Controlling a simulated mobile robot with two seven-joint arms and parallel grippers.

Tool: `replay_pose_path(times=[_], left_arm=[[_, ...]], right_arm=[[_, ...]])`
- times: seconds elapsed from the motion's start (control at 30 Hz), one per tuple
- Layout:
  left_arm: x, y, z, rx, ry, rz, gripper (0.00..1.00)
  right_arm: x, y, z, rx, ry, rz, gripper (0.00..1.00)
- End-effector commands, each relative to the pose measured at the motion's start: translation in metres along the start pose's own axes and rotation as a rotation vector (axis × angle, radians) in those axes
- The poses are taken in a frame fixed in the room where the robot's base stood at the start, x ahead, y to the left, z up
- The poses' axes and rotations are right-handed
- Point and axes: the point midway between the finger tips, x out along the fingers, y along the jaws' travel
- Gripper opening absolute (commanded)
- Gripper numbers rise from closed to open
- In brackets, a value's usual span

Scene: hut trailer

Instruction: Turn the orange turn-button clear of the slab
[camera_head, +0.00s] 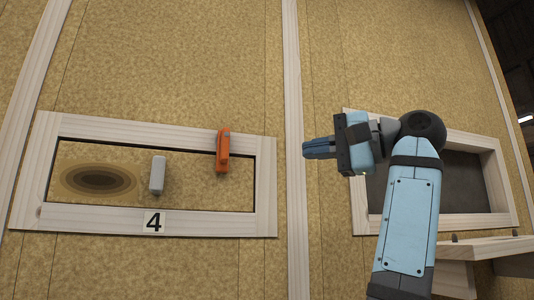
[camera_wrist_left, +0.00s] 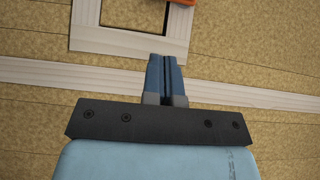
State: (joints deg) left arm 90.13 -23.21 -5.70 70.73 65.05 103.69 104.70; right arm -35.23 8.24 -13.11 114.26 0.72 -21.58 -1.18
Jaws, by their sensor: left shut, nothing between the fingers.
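The orange turn-button (camera_head: 222,150) sits upright on the top rail of a pale wooden frame. Its lower part hangs down over the upper right of the slab (camera_head: 195,191). The slab is wood-coloured, with a dark knot mark and a grey handle (camera_head: 157,174), and lies inside the frame. My left gripper (camera_head: 306,149) is shut and empty, to the right of the button and apart from it, its fingers pointing left towards it. In the left wrist view the shut fingers (camera_wrist_left: 166,60) show below the frame, and a sliver of the button (camera_wrist_left: 182,2) shows at the top edge.
The frame (camera_head: 265,190) bears a label "4" (camera_head: 153,223) on its bottom rail. A pale vertical batten (camera_head: 294,100) stands between the frame and my gripper. Behind my arm is another framed opening (camera_head: 490,180) with a wooden ledge (camera_head: 490,248) below. The wall above is bare.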

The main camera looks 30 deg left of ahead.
Motion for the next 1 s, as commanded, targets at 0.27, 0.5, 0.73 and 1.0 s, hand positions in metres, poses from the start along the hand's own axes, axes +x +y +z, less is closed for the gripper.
replay_pose_path(times=[0.27,0.5,0.73,1.0], left_arm=[[0.048,-0.001,0.0,-0.001,-0.004,0.0,0.0],[0.098,-0.002,0.0,0.0,-0.003,0.0,0.0],[0.119,-0.002,0.023,-0.002,-0.001,-0.001,0.0],[0.124,0.0,0.029,0.0,0.0,-0.001,0.0]], right_arm=[[-0.005,-0.004,-0.008,0.005,0.001,-0.004,0.62],[-0.011,-0.002,-0.016,0.005,0.003,0.002,0.62],[-0.015,0.001,-0.021,0.005,0.003,0.01,0.62],[-0.016,0.001,-0.02,0.005,0.0,0.01,0.62]])
